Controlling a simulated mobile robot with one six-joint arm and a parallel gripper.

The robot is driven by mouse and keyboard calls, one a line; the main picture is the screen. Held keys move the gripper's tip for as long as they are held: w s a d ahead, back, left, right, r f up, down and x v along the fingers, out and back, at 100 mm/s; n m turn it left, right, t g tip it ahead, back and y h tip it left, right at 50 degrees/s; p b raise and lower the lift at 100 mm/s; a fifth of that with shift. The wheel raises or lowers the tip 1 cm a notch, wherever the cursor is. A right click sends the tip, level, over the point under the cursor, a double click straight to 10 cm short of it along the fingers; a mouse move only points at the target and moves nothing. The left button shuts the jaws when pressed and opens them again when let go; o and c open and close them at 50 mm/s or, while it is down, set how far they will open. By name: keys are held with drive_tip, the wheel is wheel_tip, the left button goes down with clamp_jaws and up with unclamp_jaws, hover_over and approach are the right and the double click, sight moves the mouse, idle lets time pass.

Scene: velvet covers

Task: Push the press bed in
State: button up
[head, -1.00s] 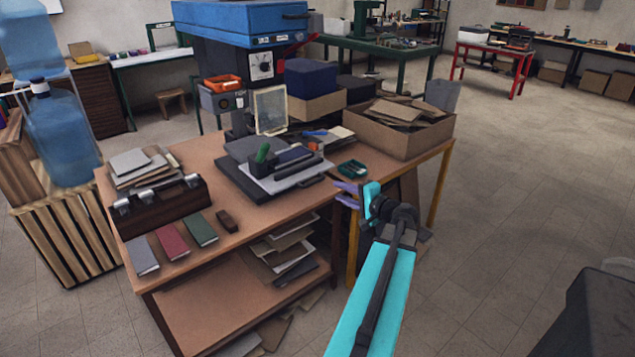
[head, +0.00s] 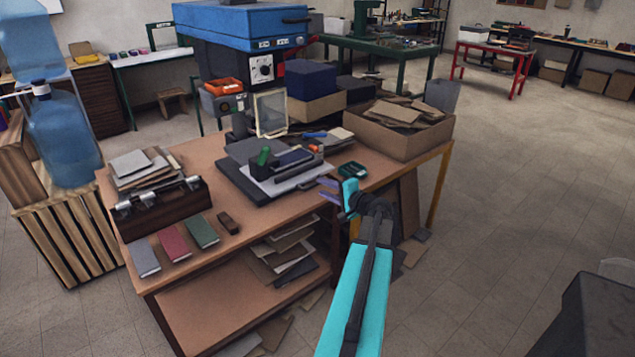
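A small dark press (head: 262,158) with a green knob stands on the brown worktable. Its bed (head: 290,180), a pale flat plate on a dark base, sticks out toward the front right. A dark block lies along the top of the bed. My gripper (head: 325,190) is just right of the bed's right end, with its two purple fingers pointing left and spread apart with nothing between them. A small gap seems to show between fingertips and bed, but I cannot tell the depth. The far side of the bed is hidden by the press.
A cardboard box (head: 400,139) of scraps stands at the table's right. Three books (head: 173,243) and a dark rack (head: 160,206) are at the front left.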

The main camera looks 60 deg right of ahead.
sight(316, 183)
drive_tip(key=shift+p+x, duration=0.55)
drive_tip(key=shift+x, duration=2.2)
